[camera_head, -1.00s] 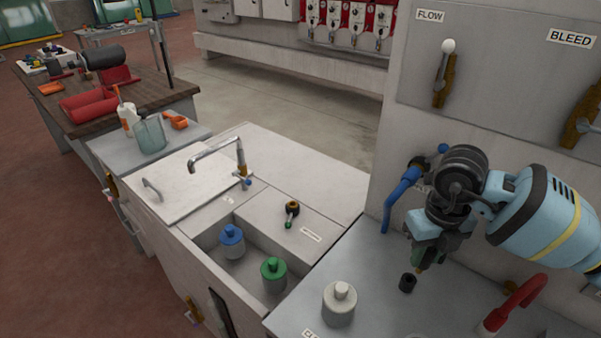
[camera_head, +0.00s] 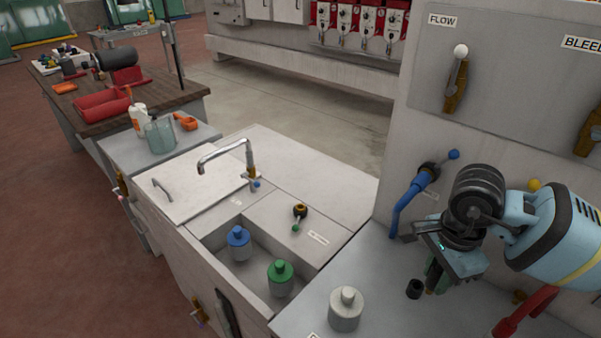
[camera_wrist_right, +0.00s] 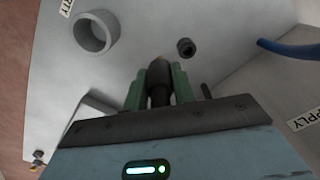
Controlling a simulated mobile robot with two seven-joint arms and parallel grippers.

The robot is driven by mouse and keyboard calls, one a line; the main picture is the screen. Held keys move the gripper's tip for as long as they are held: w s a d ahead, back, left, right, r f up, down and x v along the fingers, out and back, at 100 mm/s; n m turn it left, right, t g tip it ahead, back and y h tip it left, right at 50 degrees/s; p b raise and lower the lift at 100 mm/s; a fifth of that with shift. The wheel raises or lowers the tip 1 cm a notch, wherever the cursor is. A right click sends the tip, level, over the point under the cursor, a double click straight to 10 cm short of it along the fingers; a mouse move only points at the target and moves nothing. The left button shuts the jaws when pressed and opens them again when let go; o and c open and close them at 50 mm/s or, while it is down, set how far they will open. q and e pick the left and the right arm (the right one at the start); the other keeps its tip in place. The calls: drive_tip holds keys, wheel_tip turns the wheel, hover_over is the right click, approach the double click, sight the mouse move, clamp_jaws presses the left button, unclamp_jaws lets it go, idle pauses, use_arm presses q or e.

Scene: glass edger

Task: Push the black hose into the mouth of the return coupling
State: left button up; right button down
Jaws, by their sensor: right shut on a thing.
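My right gripper (camera_head: 434,284) is low over the grey counter at the right of the head view. In the right wrist view, its green fingers (camera_wrist_right: 160,88) are shut on a dark cylindrical piece, which looks like the black hose (camera_wrist_right: 159,80). In the head view the fingers mostly hide this piece. A short black upright cylinder (camera_head: 414,289) stands on the counter just left of the fingertips. It also shows in the wrist view (camera_wrist_right: 186,47), ahead of the fingers and apart from the held piece. I cannot tell for sure that it is the return coupling. My left gripper is out of view.
A grey capped bottle (camera_head: 345,309) stands on the counter at front left. A blue hose (camera_head: 405,200) hangs from the wall behind my gripper. A red curved pipe (camera_head: 524,312) is at right. A sink holds blue (camera_head: 239,243) and green (camera_head: 280,278) bottles.

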drive_tip(key=n, duration=0.5)
drive_tip(key=shift+s, duration=0.4)
drive_tip(key=n, duration=0.3)
drive_tip(key=shift+s+f, duration=0.1)
drive_tip(key=shift+s, duration=0.15)
drive_tip(key=n, duration=0.3)
drive_tip(key=s+n, duration=0.1)
drive_tip(key=n, duration=0.2)
drive_tip(key=shift+a+f+n, duration=0.1)
drive_tip(key=shift+n, duration=0.2)
drive_tip(key=shift+s+a, duration=0.1)
drive_tip(key=shift+s, duration=0.05)
